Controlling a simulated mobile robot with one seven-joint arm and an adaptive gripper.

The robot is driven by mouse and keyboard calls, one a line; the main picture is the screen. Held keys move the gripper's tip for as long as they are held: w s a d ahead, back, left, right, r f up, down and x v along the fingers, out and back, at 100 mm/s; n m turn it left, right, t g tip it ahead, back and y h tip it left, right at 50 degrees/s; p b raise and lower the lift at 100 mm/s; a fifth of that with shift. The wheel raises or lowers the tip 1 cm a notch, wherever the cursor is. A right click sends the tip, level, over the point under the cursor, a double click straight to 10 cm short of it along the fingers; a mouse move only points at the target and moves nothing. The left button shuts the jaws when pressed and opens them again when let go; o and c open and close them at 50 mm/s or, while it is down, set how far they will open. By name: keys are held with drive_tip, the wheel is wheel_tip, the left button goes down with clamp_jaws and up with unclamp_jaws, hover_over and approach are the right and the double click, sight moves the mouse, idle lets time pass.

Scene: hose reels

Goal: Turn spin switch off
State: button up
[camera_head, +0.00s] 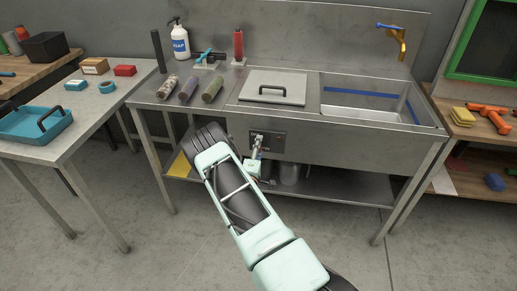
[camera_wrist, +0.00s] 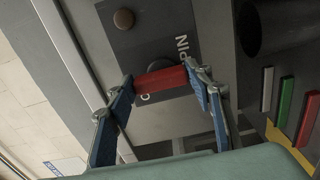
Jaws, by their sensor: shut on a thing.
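The spin switch is a red bar-shaped handle (camera_wrist: 160,82) on a dark panel (camera_wrist: 150,45) with white lettering that reads "SPIN". Other letters are partly hidden by the handle and fingers. In the wrist view my gripper (camera_wrist: 161,77) has one blue finger at each end of the red handle and is shut on it. In the head view my gripper (camera_head: 257,149) is at the small dark control panel (camera_head: 275,138) on the front of the steel sink bench. The switch itself is hidden there.
A round brown knob (camera_wrist: 123,18) sits on the panel near the switch. A dark cylinder (camera_wrist: 275,25) is close on the right. The bench carries a lidded section (camera_head: 290,78) and a basin (camera_head: 370,112). A side table (camera_head: 60,140) stands at left. The floor in front is open.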

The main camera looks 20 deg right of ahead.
drive_tip(key=o, duration=1.2)
drive_tip(key=shift+c, duration=0.2)
drive_tip(key=v, duration=1.2)
